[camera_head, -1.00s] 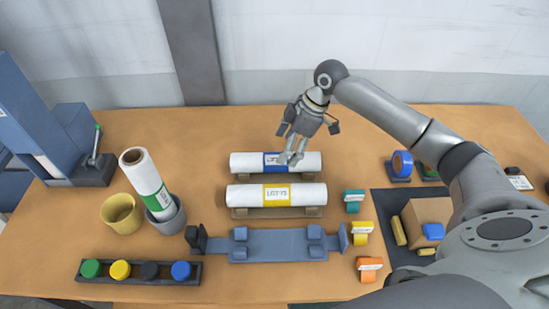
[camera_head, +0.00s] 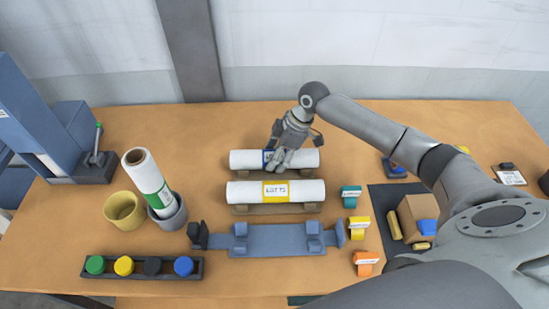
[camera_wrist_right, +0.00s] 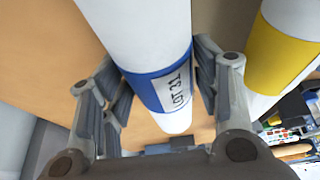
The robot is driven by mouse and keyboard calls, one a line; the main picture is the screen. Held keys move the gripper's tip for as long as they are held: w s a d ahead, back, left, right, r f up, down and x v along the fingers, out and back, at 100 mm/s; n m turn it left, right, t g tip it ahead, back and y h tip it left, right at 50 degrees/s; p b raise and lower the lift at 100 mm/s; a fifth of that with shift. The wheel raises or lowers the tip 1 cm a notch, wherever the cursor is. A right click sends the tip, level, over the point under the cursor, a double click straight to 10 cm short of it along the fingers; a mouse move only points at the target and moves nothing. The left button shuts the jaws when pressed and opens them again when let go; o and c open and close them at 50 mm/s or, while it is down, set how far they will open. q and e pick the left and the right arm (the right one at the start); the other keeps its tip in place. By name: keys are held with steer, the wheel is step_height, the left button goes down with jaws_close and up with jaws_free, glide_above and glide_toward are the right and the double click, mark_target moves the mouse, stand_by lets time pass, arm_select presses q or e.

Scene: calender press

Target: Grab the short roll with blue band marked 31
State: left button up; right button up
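The white roll with the blue band (camera_wrist_right: 161,89) lies level on the rear cradle; its label reads "…OT 31" in the right wrist view. It also shows in the head view (camera_head: 245,159), its band mostly hidden by my right gripper. My right gripper (camera_head: 278,162) points down over the band. In the right wrist view its fingers (camera_wrist_right: 163,100) straddle the roll, one on each side, and look open; I cannot tell whether they touch it. My left gripper is out of view.
A roll with a yellow band (camera_head: 248,192) lies parallel just in front. A green-banded roll (camera_head: 147,180) leans in a grey cup (camera_head: 170,217) at left. A blue fixture (camera_head: 278,240) lies nearer, with small coloured blocks at right.

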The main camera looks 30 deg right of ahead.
steer(key=c, duration=0.6)
steer(key=shift+c, duration=0.2)
